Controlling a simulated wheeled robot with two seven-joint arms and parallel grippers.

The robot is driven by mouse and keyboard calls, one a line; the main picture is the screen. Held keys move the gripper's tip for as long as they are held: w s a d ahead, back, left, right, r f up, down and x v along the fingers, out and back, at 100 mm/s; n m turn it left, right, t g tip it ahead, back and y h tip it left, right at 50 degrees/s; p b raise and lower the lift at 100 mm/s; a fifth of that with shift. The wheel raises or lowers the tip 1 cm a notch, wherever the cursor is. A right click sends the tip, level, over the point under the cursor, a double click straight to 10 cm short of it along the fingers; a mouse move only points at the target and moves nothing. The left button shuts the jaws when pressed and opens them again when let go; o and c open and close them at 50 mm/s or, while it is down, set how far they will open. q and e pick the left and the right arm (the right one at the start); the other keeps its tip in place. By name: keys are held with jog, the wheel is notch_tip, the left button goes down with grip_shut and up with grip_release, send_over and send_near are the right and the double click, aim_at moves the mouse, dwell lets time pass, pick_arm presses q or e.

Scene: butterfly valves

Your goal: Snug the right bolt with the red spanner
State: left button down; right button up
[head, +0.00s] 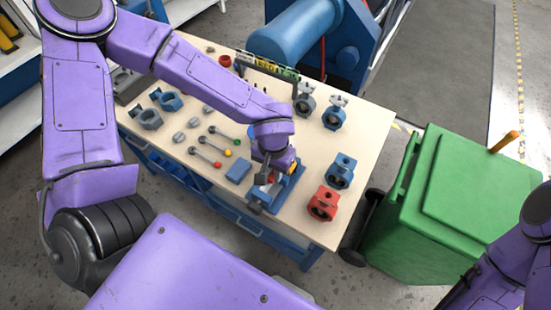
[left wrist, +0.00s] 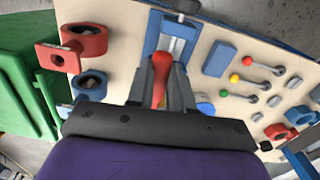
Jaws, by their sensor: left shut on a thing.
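My left gripper (head: 270,178) reaches down over the blue vice (head: 288,190) at the table's front edge. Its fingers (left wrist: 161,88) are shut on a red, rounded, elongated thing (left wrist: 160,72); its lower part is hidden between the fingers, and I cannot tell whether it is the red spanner. Three grey rod tools with coloured ball ends lie on the table; the red-ended one (head: 204,158) is nearest the front edge and also shows in the left wrist view (left wrist: 263,66). I cannot make out the right bolt. My right gripper is out of view.
A red valve body (head: 322,203) and a blue one (head: 340,172) stand right of the vice. A flat blue block (head: 238,169) lies left of it. More fittings stand farther back on the table (head: 375,118). A green bin (head: 440,200) stands beyond the right edge.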

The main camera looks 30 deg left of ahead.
pick_arm(q)
jog(key=shift+a+m, duration=0.55)
jog(key=shift+m, duration=0.05)
dwell(0.3)
jog(key=shift+w+a+m, duration=0.1)
jog(key=shift+a+m, duration=0.45)
jog(key=shift+m, duration=0.05)
jog(key=shift+w+a+m, duration=0.1)
jog(key=shift+a+m, duration=0.4)
jog(key=shift+m, duration=0.1)
jog(key=shift+a, duration=0.1)
